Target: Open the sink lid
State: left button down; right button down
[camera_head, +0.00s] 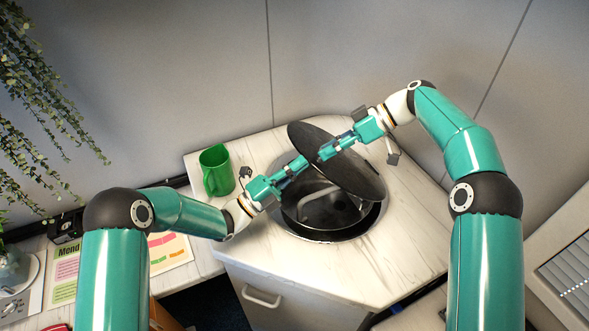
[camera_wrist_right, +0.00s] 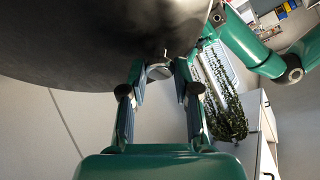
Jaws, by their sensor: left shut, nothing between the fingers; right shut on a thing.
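The sink lid (camera_head: 360,180) is a dark round disc, tilted with its upper left edge raised above the sink. The sink (camera_head: 318,213) is a round metal basin, and much of its inside shows below the lid. My right gripper (camera_head: 322,154) is shut on the lid's small metal handle (camera_wrist_right: 160,71). The wrist view shows the fingers at the handle, with the lid's dark face (camera_wrist_right: 90,45) filling the upper left. My left gripper (camera_head: 304,163) is shut and empty over the sink, close to the right gripper's fingertips. Exact contact between the two grippers is unclear.
A green mug (camera_head: 216,171) stands on the pale marbled counter (camera_head: 415,235), left of the sink. A cabinet door with a handle (camera_head: 262,297) is below. A plant (camera_head: 35,110) hangs at the left. The counter right of the sink is clear.

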jog(key=shift+s+a+f, duration=0.15)
jog(key=shift+a+f, duration=0.05)
jog(key=shift+f, duration=0.2)
jog(key=c, duration=0.9)
grip_release()
jog(key=shift+c, duration=0.2)
jog(key=shift+o, duration=0.5)
